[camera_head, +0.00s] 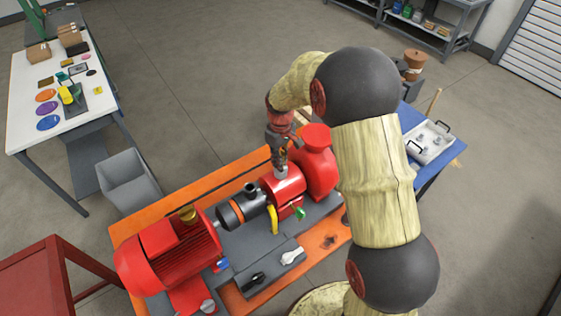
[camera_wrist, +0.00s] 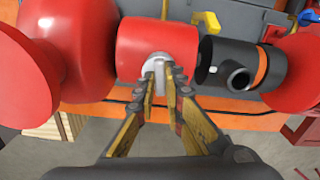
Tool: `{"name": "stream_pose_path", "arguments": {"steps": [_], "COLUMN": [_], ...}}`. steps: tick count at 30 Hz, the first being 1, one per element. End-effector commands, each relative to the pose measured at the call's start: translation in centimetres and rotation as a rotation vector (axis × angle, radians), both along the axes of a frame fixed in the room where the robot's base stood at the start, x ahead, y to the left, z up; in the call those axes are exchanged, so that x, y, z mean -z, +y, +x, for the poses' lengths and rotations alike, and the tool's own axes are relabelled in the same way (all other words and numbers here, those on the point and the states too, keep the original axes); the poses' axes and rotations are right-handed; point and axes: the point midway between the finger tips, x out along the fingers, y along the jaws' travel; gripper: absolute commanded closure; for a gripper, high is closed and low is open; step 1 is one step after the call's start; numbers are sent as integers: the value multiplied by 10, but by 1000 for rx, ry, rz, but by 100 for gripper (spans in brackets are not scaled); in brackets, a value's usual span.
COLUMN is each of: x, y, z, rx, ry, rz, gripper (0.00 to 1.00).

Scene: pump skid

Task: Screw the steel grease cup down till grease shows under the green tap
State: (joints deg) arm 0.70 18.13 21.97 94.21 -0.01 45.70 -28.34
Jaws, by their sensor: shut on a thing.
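The steel grease cup (camera_head: 281,171) is a small pale grey cap on top of the red bearing housing (camera_head: 284,187). In the wrist view the cup (camera_wrist: 158,61) sits between my fingertips on the red housing (camera_wrist: 157,40). My gripper (camera_head: 281,158) reaches down from above and is shut on the cup; its fingers (camera_wrist: 161,78) hide part of the cup's sides. The green tap (camera_head: 300,213) is low on the near side of the housing, beside a yellow curved handle (camera_head: 272,219). No grease can be made out under the tap at this size.
A red pump casing (camera_head: 316,165) stands right of the housing. A black coupling (camera_head: 240,208) and a red motor (camera_head: 165,255) are to the left, on an orange-edged bench (camera_head: 190,190). A blue table with a white tray (camera_head: 430,143) is behind my arm.

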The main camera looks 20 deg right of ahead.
Motion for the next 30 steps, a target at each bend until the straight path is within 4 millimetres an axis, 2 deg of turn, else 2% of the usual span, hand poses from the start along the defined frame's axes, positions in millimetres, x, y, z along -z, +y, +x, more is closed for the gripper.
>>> {"name": "stream_pose_path", "arguments": {"steps": [8,30], "x": [0,-1], "y": [0,0], "z": [1,1], "rx": [94,656], "ry": [-2,-3], "rz": [0,0], "gripper": [100,100]}}
